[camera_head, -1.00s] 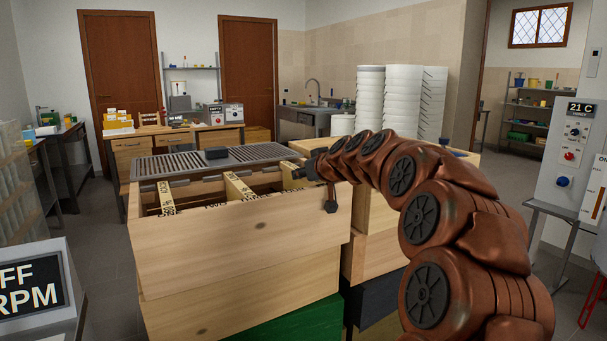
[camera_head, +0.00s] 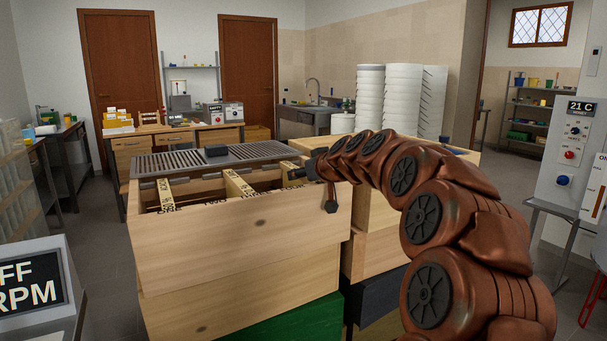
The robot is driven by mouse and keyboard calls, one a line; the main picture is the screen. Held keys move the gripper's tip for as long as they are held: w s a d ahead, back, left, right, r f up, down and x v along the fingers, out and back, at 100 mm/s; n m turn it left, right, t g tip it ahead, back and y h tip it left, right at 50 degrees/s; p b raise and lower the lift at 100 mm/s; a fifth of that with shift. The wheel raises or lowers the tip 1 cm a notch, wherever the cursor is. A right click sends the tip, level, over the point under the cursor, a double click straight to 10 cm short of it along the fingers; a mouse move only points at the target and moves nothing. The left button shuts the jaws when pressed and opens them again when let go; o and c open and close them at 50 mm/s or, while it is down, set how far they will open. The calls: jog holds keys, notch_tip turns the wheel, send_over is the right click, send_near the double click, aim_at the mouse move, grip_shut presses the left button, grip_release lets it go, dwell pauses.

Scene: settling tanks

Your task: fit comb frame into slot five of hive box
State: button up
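The wooden hive box (camera_head: 240,240) stands in the centre foreground on a stack of boxes, its top partly open at the front. Inside it, a comb frame's wooden bar (camera_head: 238,186) lies front to back near the middle, with dark lettering on it. A second wooden bar (camera_head: 166,196) with lettering sits further left. My gripper (camera_head: 312,171) is at the box's right rim, dark and small in the view. I cannot see its fingertips clearly, nor whether it holds a frame.
Stacked white buckets (camera_head: 402,100) stand behind on the right. A display panel (camera_head: 35,290) is at lower left. Open floor (camera_head: 85,210) lies left of the box.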

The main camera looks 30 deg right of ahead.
aim_at(327, 183)
jog(key=v, duration=1.2)
dwell(0.5)
